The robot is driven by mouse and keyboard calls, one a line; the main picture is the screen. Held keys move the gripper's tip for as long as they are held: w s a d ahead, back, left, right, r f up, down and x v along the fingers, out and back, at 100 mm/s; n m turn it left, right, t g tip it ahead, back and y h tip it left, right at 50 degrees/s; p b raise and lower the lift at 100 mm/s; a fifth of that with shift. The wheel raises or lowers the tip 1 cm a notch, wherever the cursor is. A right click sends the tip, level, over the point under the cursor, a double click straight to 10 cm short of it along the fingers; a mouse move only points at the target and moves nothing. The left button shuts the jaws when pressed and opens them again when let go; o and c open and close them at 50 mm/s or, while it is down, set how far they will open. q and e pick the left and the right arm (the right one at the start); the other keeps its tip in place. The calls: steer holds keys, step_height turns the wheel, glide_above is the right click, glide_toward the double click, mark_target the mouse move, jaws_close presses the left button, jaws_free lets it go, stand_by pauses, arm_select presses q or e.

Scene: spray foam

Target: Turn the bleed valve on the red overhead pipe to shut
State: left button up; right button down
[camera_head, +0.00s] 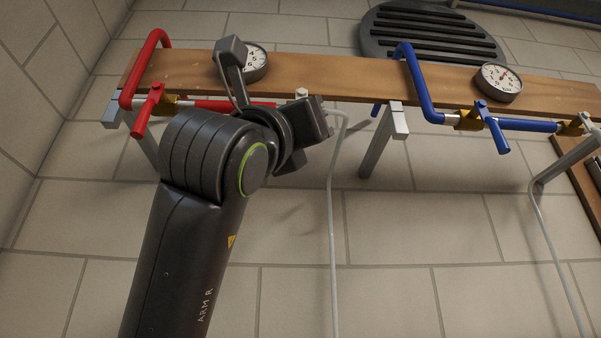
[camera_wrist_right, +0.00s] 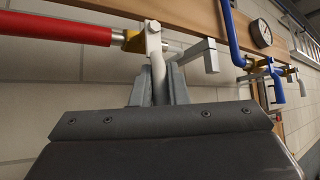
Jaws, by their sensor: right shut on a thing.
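The red overhead pipe (camera_head: 235,105) runs along a wooden board, with a red handle (camera_head: 150,110) at its left. At its right end is the bleed valve, with a pale block (camera_head: 302,93); the block also shows in the right wrist view (camera_wrist_right: 153,37), beside a brass fitting (camera_wrist_right: 133,41). A pale lever (camera_wrist_right: 157,70) points down from the block. My right gripper (camera_wrist_right: 160,82) is shut on this lever, a grey finger on each side. In the head view my right wrist hides part of the pipe, and the fingertips are not clear. My left gripper is out of view.
A blue pipe (camera_head: 422,90) with a blue handle (camera_head: 495,133) lies to the right. Two gauges (camera_head: 500,82) sit on the wooden board (camera_head: 340,72). Grey brackets (camera_head: 380,140) and a thin hanging tube (camera_head: 332,210) are near my right wrist. The wall below is mostly clear.

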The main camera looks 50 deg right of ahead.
steer(key=c, duration=1.4)
jaws_free()
steer(key=shift+w, duration=0.1)
steer(key=shift+f, duration=0.1)
steer(key=b+v, duration=0.4)
steer(key=v, duration=1.3)
steer(key=shift+f, duration=0.15)
